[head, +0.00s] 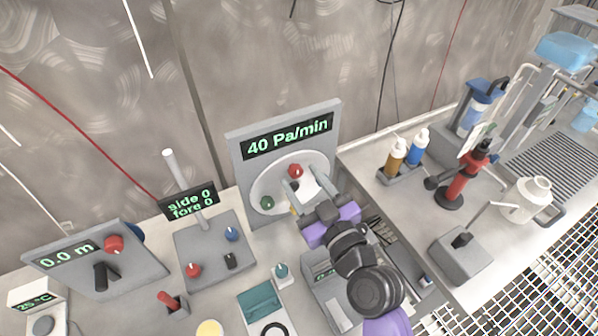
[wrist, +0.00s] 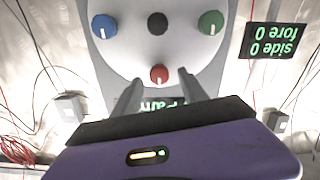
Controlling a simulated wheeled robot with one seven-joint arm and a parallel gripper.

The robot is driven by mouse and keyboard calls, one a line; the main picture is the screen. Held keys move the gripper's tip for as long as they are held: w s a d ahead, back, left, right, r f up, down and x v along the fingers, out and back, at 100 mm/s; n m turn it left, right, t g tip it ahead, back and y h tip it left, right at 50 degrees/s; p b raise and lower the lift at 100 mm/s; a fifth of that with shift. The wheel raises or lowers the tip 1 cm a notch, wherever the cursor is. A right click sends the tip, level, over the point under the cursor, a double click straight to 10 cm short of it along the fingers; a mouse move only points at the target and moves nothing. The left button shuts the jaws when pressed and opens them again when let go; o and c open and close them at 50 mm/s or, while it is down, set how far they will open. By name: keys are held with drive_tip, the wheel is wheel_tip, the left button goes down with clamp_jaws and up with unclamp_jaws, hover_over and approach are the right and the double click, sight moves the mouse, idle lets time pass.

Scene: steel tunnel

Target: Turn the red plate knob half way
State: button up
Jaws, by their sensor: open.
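The red plate knob (head: 295,170) sits on a round white plate (head: 258,188) on an upright grey panel (head: 240,160) whose display reads "40 Pa/min". My gripper (head: 303,184) is in front of the plate, fingers pointing at it. In the wrist view, which shows the panel upside down, the red knob (wrist: 159,74) lies between the two open fingertips, with a gap on each side. I cannot tell how deep the fingers reach. A blue knob (wrist: 104,26), a black one (wrist: 157,24) and a green one (wrist: 210,22) are also on the plate.
Left of the panel stand a "side 0 fore 0" display (head: 190,203) and a "0.0 m" box (head: 95,262) with its own red knob. Brown and blue bottles (head: 397,155) and a red-black tool (head: 463,180) stand to the right. The wall is close behind.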

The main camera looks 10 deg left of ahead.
drive_tip(key=shift+x, duration=0.95)
drive_tip(key=shift+c, duration=0.4)
clamp_jaws()
